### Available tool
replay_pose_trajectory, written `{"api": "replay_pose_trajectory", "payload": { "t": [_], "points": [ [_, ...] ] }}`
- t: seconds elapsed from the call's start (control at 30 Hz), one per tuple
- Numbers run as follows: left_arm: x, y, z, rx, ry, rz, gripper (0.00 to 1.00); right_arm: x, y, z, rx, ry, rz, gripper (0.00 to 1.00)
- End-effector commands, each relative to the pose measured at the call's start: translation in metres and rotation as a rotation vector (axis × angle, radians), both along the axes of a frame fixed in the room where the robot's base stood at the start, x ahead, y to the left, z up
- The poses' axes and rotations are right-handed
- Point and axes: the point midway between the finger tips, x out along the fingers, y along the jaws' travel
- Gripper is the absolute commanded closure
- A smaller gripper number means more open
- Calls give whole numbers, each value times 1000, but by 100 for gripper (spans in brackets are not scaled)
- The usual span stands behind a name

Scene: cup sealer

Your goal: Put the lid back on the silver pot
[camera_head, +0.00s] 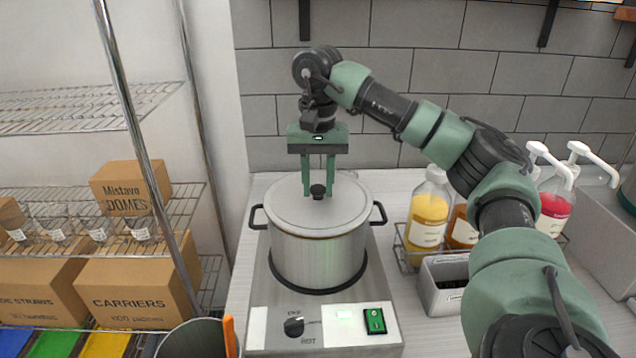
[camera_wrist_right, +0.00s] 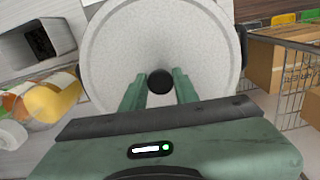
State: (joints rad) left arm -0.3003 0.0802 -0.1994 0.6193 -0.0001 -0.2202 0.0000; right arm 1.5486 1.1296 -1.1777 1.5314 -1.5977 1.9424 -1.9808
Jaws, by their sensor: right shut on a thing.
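The silver pot (camera_head: 318,262) stands on a heating unit, with a dark handle on each side. Its round grey lid (camera_head: 290,208) lies level over the pot's mouth; I cannot tell whether it touches the rim all round. My right gripper (camera_head: 318,190) points straight down over the lid, shut on its black knob. In the right wrist view the knob (camera_wrist_right: 160,82) shows between the two green fingertips (camera_wrist_right: 160,86), with the pale lid (camera_wrist_right: 120,50) around it. My left gripper is not in view.
The heating unit (camera_head: 262,300) has a black dial and a green switch. Sauce bottles (camera_head: 429,215) in a rack and a metal bin (camera_head: 440,290) stand at right. A wire shelf with cartons (camera_head: 135,285) is at left. A tiled wall is behind.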

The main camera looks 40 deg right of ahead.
Motion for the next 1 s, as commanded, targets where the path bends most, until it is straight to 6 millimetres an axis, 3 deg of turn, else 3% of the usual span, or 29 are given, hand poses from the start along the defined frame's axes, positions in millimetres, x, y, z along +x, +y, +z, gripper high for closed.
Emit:
{"api": "replay_pose_trajectory", "payload": {
  "t": [0.47, 0.5, 0.6, 0.83, 0.9, 1.0],
  "points": [
    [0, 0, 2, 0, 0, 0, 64, 0, 0, 0, 1, -1, 0, 100],
    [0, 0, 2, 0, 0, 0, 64, 0, 0, 0, 1, -1, 0, 67],
    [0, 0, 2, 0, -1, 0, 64, 0, 0, 0, 1, -1, 0, 45],
    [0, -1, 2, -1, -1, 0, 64, 0, 0, 0, 0, 0, 0, 45],
    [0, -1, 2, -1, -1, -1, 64, 0, 0, -1, 0, 1, 0, 25],
    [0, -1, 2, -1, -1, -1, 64, 0, 0, -1, 0, 1, 0, 23]
  ]
}}
